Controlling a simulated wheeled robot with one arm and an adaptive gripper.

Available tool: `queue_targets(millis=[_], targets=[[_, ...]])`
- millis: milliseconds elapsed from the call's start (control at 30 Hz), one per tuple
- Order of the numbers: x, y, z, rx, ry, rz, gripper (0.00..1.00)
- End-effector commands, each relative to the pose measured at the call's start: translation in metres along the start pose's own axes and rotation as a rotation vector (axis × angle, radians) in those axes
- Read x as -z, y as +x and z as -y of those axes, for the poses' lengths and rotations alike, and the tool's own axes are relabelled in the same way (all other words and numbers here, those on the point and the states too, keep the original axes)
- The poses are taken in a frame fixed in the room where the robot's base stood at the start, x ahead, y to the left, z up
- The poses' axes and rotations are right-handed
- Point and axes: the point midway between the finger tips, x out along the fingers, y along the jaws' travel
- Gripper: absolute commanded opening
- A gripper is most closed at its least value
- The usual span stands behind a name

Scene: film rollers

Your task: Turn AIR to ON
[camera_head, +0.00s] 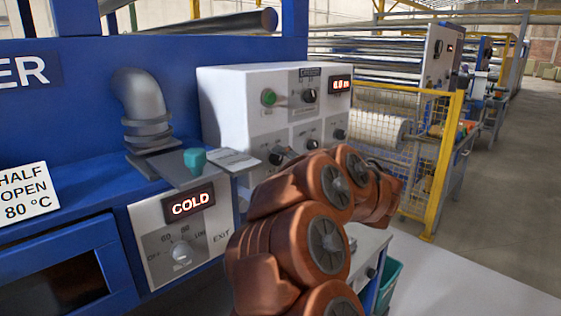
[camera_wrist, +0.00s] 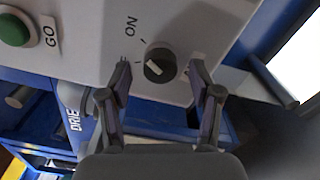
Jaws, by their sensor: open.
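A round black knob (camera_wrist: 159,66) with a pale pointer mark sits on a white panel in the wrist view. A turned ON label (camera_wrist: 131,27) lies above it, with tick marks around the knob. The pointer lies toward the upper left, not clearly on the tick nearest ON. My gripper (camera_wrist: 160,80) is open, with one finger on each side of the knob; contact cannot be told. No AIR label is readable. In the head view the white control box (camera_head: 225,110) carries several black knobs; my copper arm covers its lower right, and the fingers are mostly hidden.
A green GO button (camera_wrist: 14,30) is at the wrist view's upper left.

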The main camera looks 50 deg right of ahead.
Motion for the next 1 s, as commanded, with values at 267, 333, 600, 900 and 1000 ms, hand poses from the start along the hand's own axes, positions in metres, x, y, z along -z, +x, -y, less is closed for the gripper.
queue_targets(millis=[267,333,600,900,1000], targets=[[-0.002,-0.044,0.001,0.006,-0.002,0.008,0.64],[-0.002,-0.054,0.001,0.004,0.000,0.007,0.64],[-0.002,-0.088,0.001,0.005,0.001,0.007,0.64],[-0.001,-0.105,0.001,0.003,0.001,0.003,0.64],[0.000,-0.106,0.001,0.002,0.001,0.003,0.64]])
